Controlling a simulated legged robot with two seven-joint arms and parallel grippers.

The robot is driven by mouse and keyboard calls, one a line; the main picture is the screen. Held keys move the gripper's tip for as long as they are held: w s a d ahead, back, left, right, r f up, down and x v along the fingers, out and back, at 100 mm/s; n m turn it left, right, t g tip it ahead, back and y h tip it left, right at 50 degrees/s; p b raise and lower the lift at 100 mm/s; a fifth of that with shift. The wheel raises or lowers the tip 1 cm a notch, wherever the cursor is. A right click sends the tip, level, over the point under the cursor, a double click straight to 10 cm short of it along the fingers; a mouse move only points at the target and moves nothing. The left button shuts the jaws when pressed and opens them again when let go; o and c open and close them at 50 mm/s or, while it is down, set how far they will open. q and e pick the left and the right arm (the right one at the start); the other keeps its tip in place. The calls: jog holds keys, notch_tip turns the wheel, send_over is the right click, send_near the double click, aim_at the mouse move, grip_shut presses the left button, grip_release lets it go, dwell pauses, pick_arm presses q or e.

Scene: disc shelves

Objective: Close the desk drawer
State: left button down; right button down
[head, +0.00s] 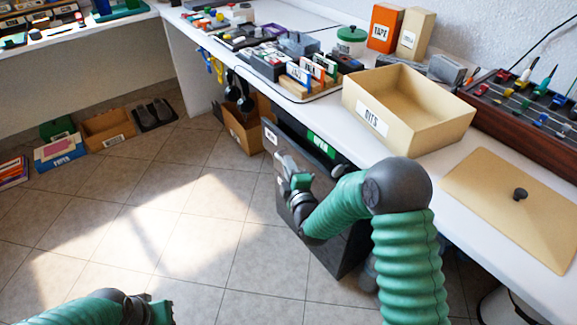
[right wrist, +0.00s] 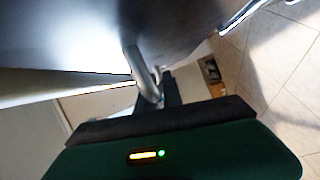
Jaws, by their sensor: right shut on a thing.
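The desk drawer's dark grey front (head: 332,235) stands below the desk edge, with a small white label near its upper left corner. A dark gap with a green label shows behind its top edge, so the drawer looks partly open. My right gripper (head: 287,173) is at the outer face of the front. In the right wrist view its jaws (right wrist: 163,88) are shut on a curved grey drawer handle (right wrist: 140,72), beside the drawer's dark surface. My left gripper (head: 158,312) is low at the bottom edge, away from the drawer; its fingers are too unclear to judge.
The white desk (head: 362,148) carries an open beige box (head: 425,120), a beige lid (head: 520,205) and a wooden rack (head: 515,105). A cardboard box (head: 243,130) stands on the floor just beyond the drawer. The tiled floor (head: 190,235) left of the drawer is clear.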

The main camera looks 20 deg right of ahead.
aim_at(304, 166)
jog(key=shift+d+f, duration=0.1)
jog(key=shift+f, duration=0.15)
jog(key=shift+w+d, duration=0.25)
jog(key=shift+d, duration=0.45)
jog(key=shift+w+d, duration=0.2)
jog(key=shift+d, duration=0.5)
jog(key=shift+w+d, duration=0.25)
jog(key=shift+d, duration=0.45)
jog(key=shift+r, duration=0.1)
jog(key=c, duration=1.5)
grip_release()
jog(key=shift+w+d, duration=0.1)
